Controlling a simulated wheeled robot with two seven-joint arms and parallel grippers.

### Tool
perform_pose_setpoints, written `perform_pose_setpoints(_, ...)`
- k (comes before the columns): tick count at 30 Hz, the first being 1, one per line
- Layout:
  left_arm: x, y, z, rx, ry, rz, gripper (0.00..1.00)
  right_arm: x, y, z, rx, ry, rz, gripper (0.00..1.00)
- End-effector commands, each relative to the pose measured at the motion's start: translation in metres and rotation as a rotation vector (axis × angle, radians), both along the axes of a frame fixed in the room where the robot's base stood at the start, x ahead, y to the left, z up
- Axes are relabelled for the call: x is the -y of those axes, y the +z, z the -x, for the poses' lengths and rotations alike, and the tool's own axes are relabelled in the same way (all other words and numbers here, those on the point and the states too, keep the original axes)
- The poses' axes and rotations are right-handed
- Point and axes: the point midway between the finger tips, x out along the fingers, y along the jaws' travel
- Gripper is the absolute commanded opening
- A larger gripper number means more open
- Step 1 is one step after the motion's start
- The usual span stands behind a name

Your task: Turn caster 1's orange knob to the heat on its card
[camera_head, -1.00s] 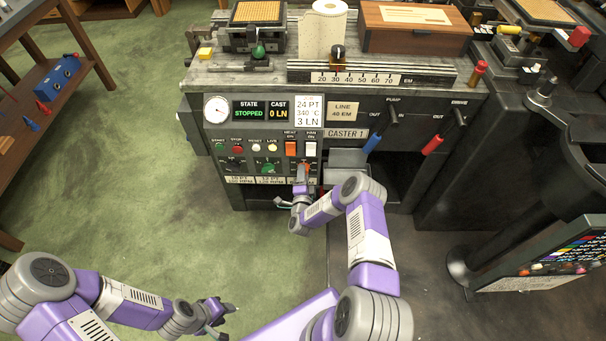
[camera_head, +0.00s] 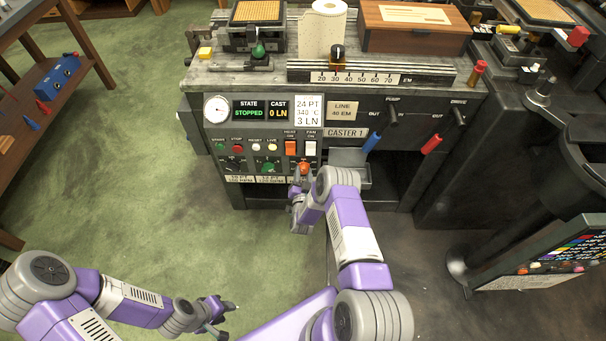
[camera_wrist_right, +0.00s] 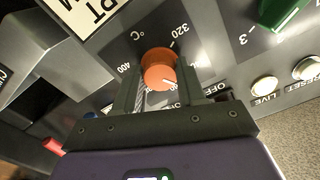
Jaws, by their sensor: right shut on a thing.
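Caster 1's orange knob (camera_head: 303,168) is on the front panel, below the orange and white switches. It shows large in the right wrist view (camera_wrist_right: 158,66), with the marks 320 and 400 and a °C sign around it. Its short white pointer line is on the lower right of its face there. My right gripper (camera_wrist_right: 160,80) has a finger on each side of the knob and is shut on it. The card (camera_head: 309,111) reads 24 PT, 340 °C, 3 LN. My left gripper (camera_head: 226,318) is open and empty, low over the floor.
The state display (camera_head: 250,109) reads STOPPED. A green knob (camera_head: 268,167) sits left of the orange one, below a row of buttons. Blue (camera_head: 372,142) and red (camera_head: 431,144) lever handles stick out to the right.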

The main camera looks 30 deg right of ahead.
Motion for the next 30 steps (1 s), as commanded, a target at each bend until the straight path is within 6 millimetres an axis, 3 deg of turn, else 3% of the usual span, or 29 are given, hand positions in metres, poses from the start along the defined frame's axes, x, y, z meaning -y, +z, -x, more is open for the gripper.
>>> perform_pose_setpoints(15,0.0,-0.0033,0.0,0.0,0.0,0.0,0.39,0.0004,-0.0004,0.0006,-0.196,0.0,0.32,0.09)
perform_pose_setpoints(30,0.0,-0.0041,0.0,0.0,0.0,0.0,0.39,0.001,-0.0005,0.0011,-0.246,-0.002,0.397,0.09)
